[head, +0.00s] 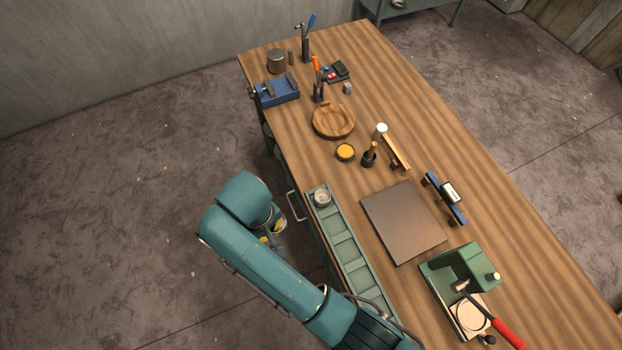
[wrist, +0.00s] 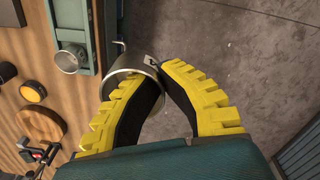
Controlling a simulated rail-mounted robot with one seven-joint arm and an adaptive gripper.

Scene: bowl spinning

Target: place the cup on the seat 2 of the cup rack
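A grey metal cup (wrist: 120,60) is at the fingertips of my gripper (wrist: 155,82) in the wrist view. The yellow, black-padded fingers close in on its near side; the left finger covers part of it, so the exact contact is hidden. In the head view my gripper (head: 272,236) hangs off the left side of the table, lower left of the rack, and the cup is mostly hidden by my arm. The green cup rack (head: 349,252) is a long row of compartments along the table's left edge. Another cup (head: 322,199) stands in its far end compartment.
A metal handle (head: 294,206) sticks out from the table's side between my gripper and the rack. A flat grey plate (head: 403,222) lies right of the rack. A yellow-filled round tin (head: 346,152) and a wooden bowl (head: 334,121) stand beyond the rack's far end.

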